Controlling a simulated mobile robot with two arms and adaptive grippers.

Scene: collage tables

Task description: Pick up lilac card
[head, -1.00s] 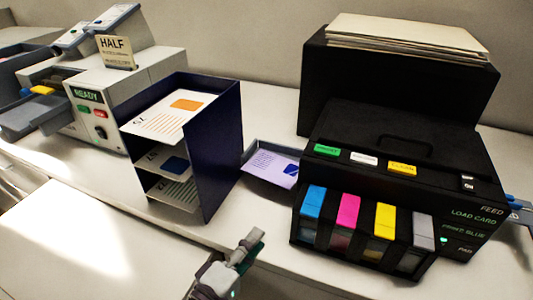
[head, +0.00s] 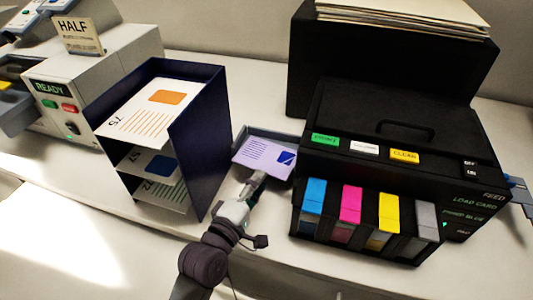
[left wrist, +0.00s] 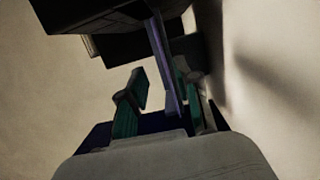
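The lilac card (head: 264,156) has printed lines and a dark blue square. It lies in a shallow dark tray (head: 284,137) between the card rack and the black printer. My left gripper (head: 257,178) is at the card's near edge in the head view. In the left wrist view the green-padded fingers of the left gripper (left wrist: 163,92) stand apart. The thin edge of the lilac card (left wrist: 163,62) shows between them, with a gap to the left finger. My right gripper is not in view.
A dark blue rack (head: 205,135) with cards on several levels stands close on the left. The black printer (head: 395,150), with coloured cartridges in front, stands close on the right. A grey machine (head: 105,75) is at far left. The front table strip is mostly clear.

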